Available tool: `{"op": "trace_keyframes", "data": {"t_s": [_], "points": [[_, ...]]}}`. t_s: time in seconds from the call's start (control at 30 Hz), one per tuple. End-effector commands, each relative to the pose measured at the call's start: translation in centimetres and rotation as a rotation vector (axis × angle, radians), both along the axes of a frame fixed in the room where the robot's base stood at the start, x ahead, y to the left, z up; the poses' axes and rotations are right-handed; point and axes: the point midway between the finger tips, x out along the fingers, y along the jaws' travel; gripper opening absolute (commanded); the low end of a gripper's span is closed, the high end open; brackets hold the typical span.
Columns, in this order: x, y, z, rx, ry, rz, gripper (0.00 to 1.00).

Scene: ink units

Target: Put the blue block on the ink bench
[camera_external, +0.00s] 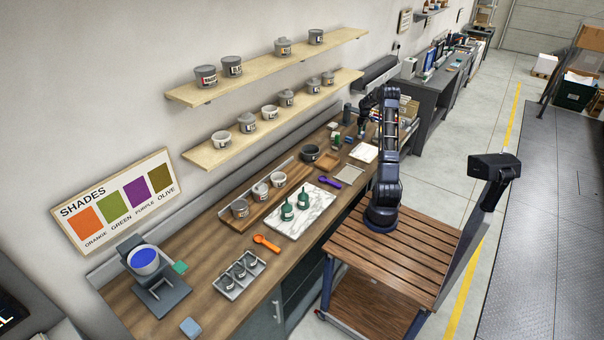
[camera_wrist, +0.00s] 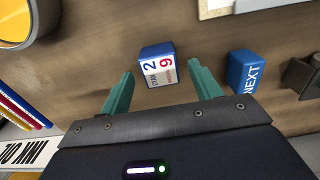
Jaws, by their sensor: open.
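In the wrist view, a blue block (camera_wrist: 243,72) marked NEXT stands on the brown wooden top, right of my gripper. Another block (camera_wrist: 158,65), with a blue top and white printed sides, lies just ahead of and between the fingertips. My gripper (camera_wrist: 160,84) is open, its two teal fingers spread and empty. In the external view, my gripper (camera_external: 362,130) is low over the far part of the long wooden bench (camera_external: 206,284). The blocks beneath it are too small there to tell apart.
The wrist view shows an orange-rimmed round container (camera_wrist: 45,45) at upper left and coloured strips (camera_wrist: 22,108) at left. Along the bench stand a marble slab (camera_external: 315,212) with green bottles, an orange tool (camera_external: 266,243) and a metal tray (camera_external: 228,290). Two shelves hang above.

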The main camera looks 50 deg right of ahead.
Motion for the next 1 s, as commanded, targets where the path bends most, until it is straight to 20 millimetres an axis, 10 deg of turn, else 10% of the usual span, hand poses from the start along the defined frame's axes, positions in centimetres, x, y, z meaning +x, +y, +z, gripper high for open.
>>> {"op": "trace_keyframes", "data": {"t_s": [0.4,0.77,1.0], "points": [[0.0,-0.1,7.2,-0.002,-0.002,0.000,0.63],[0.1,0.2,8.7,-0.002,-0.001,0.001,0.63],[2.6,6.2,13.0,-0.030,-0.015,0.011,0.63]]}}
